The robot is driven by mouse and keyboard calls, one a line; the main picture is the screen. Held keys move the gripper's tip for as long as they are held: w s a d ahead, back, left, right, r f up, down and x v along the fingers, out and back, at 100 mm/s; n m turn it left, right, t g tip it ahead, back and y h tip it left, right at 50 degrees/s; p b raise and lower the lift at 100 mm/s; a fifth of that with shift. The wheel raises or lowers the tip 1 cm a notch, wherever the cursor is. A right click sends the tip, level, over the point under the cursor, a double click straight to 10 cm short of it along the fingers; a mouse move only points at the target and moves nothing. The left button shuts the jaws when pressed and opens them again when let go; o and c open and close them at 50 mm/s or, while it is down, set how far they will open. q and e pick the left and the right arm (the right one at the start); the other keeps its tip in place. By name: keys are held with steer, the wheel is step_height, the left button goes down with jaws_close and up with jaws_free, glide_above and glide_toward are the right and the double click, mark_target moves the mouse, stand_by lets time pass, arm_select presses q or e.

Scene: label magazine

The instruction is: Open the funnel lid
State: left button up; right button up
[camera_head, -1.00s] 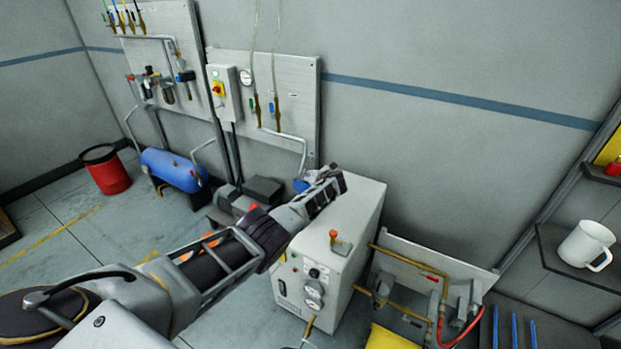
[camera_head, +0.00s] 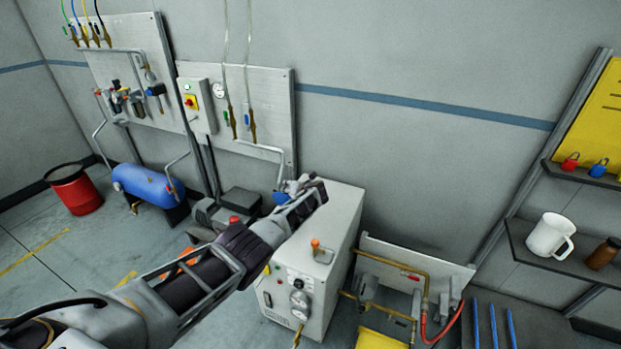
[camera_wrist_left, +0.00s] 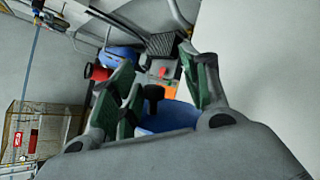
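My left gripper (camera_head: 312,196) reaches over the back of the white cabinet (camera_head: 335,225). In the left wrist view its two green-padded fingers (camera_wrist_left: 162,88) are spread apart. Between and beyond them is a blue round part with a black knob (camera_wrist_left: 153,94), which looks like the funnel lid (camera_wrist_left: 168,118). The knob stands between the fingers; I cannot tell whether either finger touches it. In the head view only a bit of blue (camera_head: 281,198) shows beside the gripper, the rest being hidden by it. My right gripper is out of view.
A blue tank (camera_head: 145,183) and a red bin (camera_head: 75,190) stand on the floor at left. A valve panel with brass pipes (camera_head: 415,265) is right of the cabinet. A shelf with a white mug (camera_head: 549,236) is at far right. Wall panels stand behind.

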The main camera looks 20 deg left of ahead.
arm_select(q)
steer(key=s+d+r+p, duration=0.3)
steer(key=d+r+p, duration=0.1)
steer(key=d+r, duration=0.5)
steer(key=shift+d+r+p, duration=0.3)
steer(key=shift+d+p, duration=0.05)
stand_by(2.2)
stand_by(0.5)
steer(key=shift+s+d, duration=0.1)
steer(key=shift+s, duration=0.05)
